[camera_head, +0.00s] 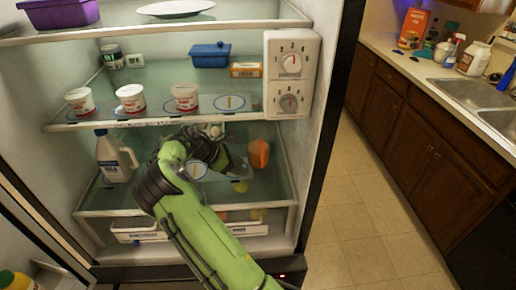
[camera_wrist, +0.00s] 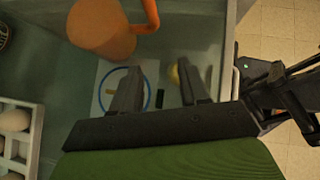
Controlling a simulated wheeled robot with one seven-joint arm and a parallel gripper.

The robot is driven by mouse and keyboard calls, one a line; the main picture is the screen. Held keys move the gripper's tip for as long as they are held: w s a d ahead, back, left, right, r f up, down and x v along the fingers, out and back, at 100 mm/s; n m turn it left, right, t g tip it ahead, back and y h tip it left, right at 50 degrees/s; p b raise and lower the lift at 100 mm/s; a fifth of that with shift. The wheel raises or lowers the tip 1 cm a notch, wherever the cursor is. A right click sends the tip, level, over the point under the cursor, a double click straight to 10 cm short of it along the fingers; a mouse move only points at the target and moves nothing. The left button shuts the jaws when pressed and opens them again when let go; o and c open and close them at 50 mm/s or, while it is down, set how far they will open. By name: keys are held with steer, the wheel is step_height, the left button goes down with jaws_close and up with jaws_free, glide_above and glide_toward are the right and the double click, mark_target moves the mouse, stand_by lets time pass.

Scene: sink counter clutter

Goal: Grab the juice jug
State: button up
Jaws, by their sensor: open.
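The juice jug is most likely the orange jug (camera_head: 259,153) on the lower glass shelf of the fridge, to the right of my gripper (camera_head: 235,168). In the wrist view the orange jug (camera_wrist: 98,27) lies beyond the fingertips, toward the upper left, with its handle on the right side and its top cut off by the picture edge. My gripper (camera_wrist: 160,80) is open, with nothing between its fingers. The fingers are apart from the jug in the wrist view. My arm covers part of the shelf in the head view.
A white milk jug (camera_head: 115,160) stands at the left of the same shelf. A white egg holder (camera_wrist: 36,130) is at the left in the wrist view. A small yellow item (camera_head: 240,187) lies near my gripper. Tubs (camera_head: 130,97) and a control box (camera_head: 291,75) are above.

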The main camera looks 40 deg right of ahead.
mark_target(259, 149)
steer(key=s+d, duration=0.1)
steer(key=d, duration=0.1)
steer(key=s+d, duration=0.1)
steer(key=d, duration=0.1)
steer(key=d+f, duration=0.1)
steer(key=d, duration=0.1)
steer(key=shift+s, duration=0.4)
steer(key=shift+c, duration=0.2)
jaws_close()
steer(key=shift+r, duration=0.1)
stand_by(0.5)
